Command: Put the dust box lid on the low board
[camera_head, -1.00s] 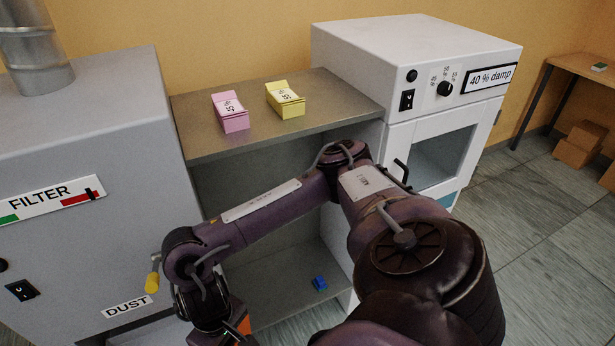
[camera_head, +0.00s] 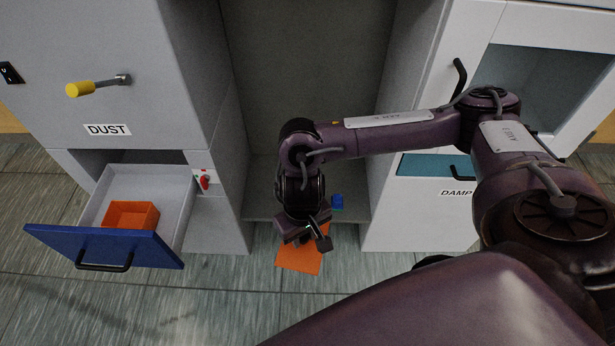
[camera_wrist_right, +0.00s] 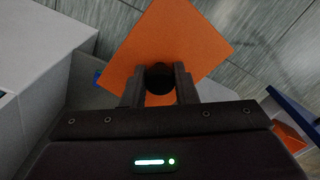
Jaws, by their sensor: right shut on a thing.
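My right gripper (camera_head: 308,236) is shut on the orange dust box lid (camera_head: 300,257), a flat square plate. In the right wrist view the gripper (camera_wrist_right: 159,88) grips a round dark knob on the lid (camera_wrist_right: 178,42). The lid hangs in front of the low board (camera_head: 268,200), the grey bottom shelf between the two cabinets, and looks to be past its front edge. How high the lid is above the floor I cannot tell. My left gripper is out of view.
A small blue object (camera_head: 337,201) lies on the low board, right of my gripper. An open blue-fronted drawer (camera_head: 110,246) at left holds an open orange box (camera_head: 131,214). A red switch (camera_head: 204,181) is beside it. The damp cabinet (camera_head: 425,228) borders the board at right.

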